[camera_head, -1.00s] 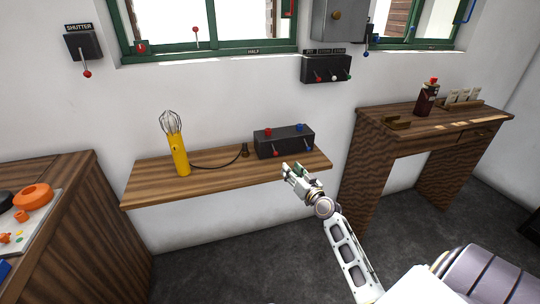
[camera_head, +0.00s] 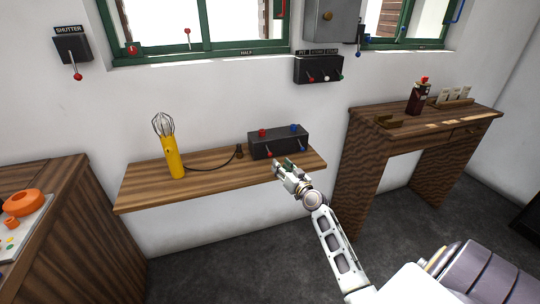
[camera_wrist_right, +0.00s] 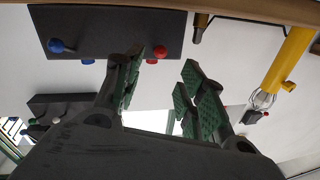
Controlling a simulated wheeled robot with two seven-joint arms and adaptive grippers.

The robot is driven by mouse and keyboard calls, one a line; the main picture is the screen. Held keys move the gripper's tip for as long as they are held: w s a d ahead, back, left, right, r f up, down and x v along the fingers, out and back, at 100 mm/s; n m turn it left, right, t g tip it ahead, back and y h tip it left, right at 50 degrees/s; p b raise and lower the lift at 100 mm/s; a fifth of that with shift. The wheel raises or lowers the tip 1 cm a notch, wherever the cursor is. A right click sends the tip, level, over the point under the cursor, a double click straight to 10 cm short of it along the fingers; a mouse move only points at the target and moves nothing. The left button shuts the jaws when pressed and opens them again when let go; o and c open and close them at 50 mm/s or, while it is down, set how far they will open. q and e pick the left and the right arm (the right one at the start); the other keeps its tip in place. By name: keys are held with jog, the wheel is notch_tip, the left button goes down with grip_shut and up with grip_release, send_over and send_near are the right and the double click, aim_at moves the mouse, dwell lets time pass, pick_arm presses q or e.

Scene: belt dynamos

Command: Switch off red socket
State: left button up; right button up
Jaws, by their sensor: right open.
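A black socket box (camera_head: 280,144) stands on the wooden wall shelf. A red socket (camera_head: 262,132) and a blue socket (camera_head: 294,128) sit on its top. A red-knobbed lever (camera_head: 269,154) and a blue-knobbed lever (camera_head: 302,148) are on its front. My right gripper (camera_head: 283,164) is open and empty, just in front of the box near the red lever. In the right wrist view, the box (camera_wrist_right: 110,25) appears upside down; the red knob (camera_wrist_right: 161,51) is close by one finger of the gripper (camera_wrist_right: 174,88). Contact is unclear. My left gripper is out of view.
A lever box (camera_head: 318,68) and a shutter switch (camera_head: 72,45) hang on the wall. A wooden desk (camera_head: 365,130) stands right.

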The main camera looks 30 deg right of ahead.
aim_at(271, 155)
jog(key=shift+w+d+b, duration=0.15)
jog(key=shift+w+d, duration=0.05)
jog(key=shift+w, duration=2.35)
jog(key=shift+w+d+b, duration=0.15)
jog(key=shift+w, duration=2.4)
grip_shut()
